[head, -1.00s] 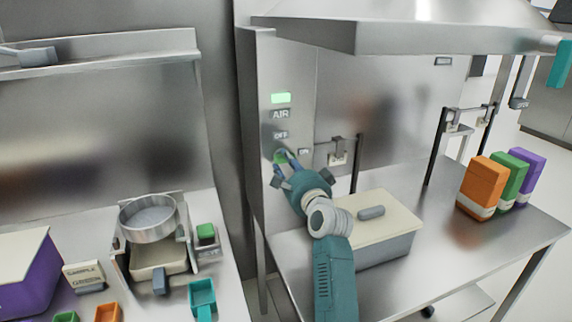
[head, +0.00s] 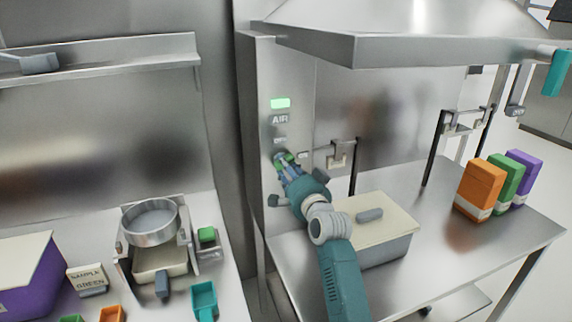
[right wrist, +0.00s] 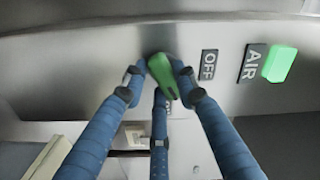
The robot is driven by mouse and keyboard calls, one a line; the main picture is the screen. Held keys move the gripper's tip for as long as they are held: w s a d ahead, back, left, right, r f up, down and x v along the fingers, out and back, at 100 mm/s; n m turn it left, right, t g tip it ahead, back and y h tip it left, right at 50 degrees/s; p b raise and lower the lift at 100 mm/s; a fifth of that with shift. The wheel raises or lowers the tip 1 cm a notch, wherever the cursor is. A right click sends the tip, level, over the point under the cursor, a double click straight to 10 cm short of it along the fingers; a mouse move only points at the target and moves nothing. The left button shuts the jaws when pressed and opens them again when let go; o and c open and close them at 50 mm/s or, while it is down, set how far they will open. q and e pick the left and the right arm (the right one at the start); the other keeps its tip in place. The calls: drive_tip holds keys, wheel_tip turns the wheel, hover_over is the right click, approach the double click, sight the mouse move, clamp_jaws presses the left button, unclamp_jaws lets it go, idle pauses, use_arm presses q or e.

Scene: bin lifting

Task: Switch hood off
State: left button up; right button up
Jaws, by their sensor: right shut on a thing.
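The hood's switch is a green knob (head: 289,157) on the metal side panel (head: 258,130). It also shows in the right wrist view (right wrist: 162,72), its pointed end toward the lower right. My right gripper (head: 284,162) is shut on the knob, with fingers on both sides and a third below it in the right wrist view (right wrist: 160,80). An OFF label (right wrist: 208,64) and an AIR label (right wrist: 251,64) sit to its right there. The green indicator light (head: 280,103) above the AIR label is lit. My left gripper is not in view.
The hood canopy (head: 420,45) overhangs the bench on the right. Below my right arm, a lidded grey box (head: 385,248) stands on that bench. Orange (head: 480,188), green and purple boxes stand farther right. A sieve (head: 152,222) stands on the left bench.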

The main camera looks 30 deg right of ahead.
drive_tip(key=shift+d+r+n+p, duration=0.15)
drive_tip(key=shift+n+p, duration=1.15)
drive_tip(key=shift+n, duration=1.85)
drive_tip(key=shift+r+n+p, duration=0.1)
drive_tip(key=shift+n+p, duration=1.2)
drive_tip(key=shift+n, duration=1.85)
drive_tip(key=o, duration=1.2)
drive_tip(key=shift+c, duration=0.2)
drive_tip(key=shift+s, duration=0.15)
drive_tip(key=v, duration=1.1)
drive_tip(key=shift+s, duration=0.4)
drive_tip(key=shift+f, duration=0.1)
